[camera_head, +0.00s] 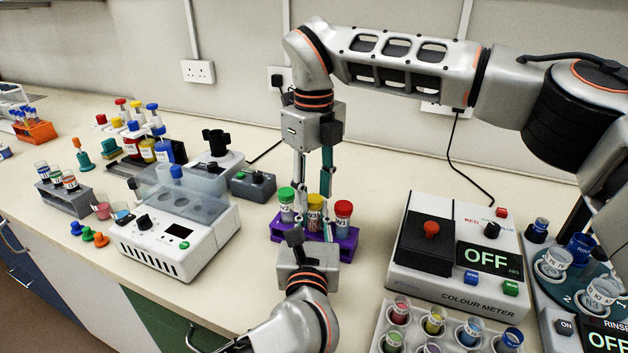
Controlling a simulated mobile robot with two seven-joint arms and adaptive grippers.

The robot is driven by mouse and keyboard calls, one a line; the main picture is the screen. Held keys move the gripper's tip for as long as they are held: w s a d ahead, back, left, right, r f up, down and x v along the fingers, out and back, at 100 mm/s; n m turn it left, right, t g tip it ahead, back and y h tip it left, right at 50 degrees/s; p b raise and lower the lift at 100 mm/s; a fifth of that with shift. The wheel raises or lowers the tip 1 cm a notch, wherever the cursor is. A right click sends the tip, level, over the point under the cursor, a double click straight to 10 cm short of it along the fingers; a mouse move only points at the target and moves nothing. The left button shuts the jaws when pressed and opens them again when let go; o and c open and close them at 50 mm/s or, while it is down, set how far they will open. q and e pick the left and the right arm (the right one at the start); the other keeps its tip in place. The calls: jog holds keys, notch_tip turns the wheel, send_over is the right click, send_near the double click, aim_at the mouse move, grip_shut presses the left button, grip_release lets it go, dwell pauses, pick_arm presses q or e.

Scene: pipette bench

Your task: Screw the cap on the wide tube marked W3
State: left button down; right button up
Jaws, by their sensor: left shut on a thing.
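A purple rack (347,246) holds three wide tubes with a green cap (286,194), a yellow cap (315,201) and a red cap (343,208). The tube labels are too small to read surely. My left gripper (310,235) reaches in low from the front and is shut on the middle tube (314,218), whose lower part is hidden. My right gripper (313,198) points down from above, its fingers apart on either side of the yellow cap. I cannot see clear contact with the cap. The yellow cap sits at the middle tube's top; its seating cannot be told.
A white centrifuge-like machine (185,240) with a clear lid stands left of the rack. The colour meter (415,275) stands to the right, with a grey rack (408,343) of colored vials in front. The bench behind the purple rack is mostly clear.

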grip_shut()
jog(key=shift+o, duration=0.7)
grip_release()
notch_tip(320, 180, up, 12)
pick_arm(q)
jog(key=c, duration=1.8)
grip_release()
